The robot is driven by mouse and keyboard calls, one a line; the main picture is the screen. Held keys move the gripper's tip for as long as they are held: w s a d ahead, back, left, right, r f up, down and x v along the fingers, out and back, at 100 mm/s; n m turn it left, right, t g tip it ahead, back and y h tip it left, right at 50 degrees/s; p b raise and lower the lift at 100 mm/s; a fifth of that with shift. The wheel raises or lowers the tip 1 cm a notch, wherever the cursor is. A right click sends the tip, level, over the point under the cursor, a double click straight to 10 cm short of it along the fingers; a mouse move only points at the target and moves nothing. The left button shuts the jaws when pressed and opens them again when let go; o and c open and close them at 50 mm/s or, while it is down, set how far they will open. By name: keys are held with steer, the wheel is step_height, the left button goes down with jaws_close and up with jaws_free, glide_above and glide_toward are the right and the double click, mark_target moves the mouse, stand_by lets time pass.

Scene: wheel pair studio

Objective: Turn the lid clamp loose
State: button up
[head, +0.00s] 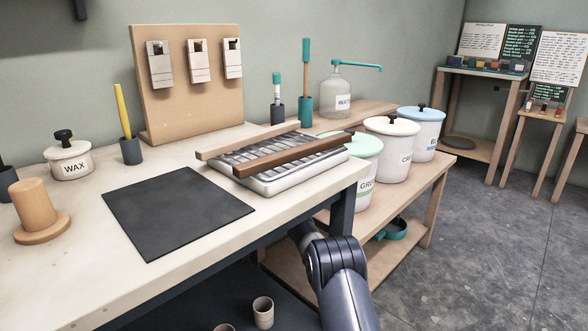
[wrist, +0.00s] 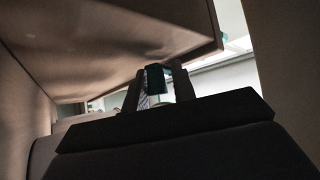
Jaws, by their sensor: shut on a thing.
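My gripper (wrist: 157,90) shows in the wrist view, shut on a small dark block (wrist: 156,78) between its fingers. The block may be the lid clamp, but the view is too dark to tell. A trace of teal shows beside it. In the head view my gripper is hidden beyond the table corner. A pale green lidded bucket (head: 367,165) stands just past that corner, partly hidden by the tray and table. The white bucket (head: 389,160) and blue bucket (head: 423,136) beside it have lids with black knobs.
The worktable (head: 85,270) holds a metal tray (head: 290,178) with wooden bars, a black mat (head: 178,210) and a wax jar (head: 70,163). A low wooden shelf (head: 425,172) carries the buckets. In the wrist view a broad brown surface (wrist: 110,45) hangs close above my gripper. Floor at right is clear.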

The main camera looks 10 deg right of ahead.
steer(key=shift+w+d+f+n, duration=0.1)
steer(key=shift+d+f+n, duration=0.05)
steer(key=shift+d+n, duration=0.2)
steer(key=o, duration=0.8)
steer(key=shift+w+f, duration=0.1)
steer(key=shift+a, duration=0.1)
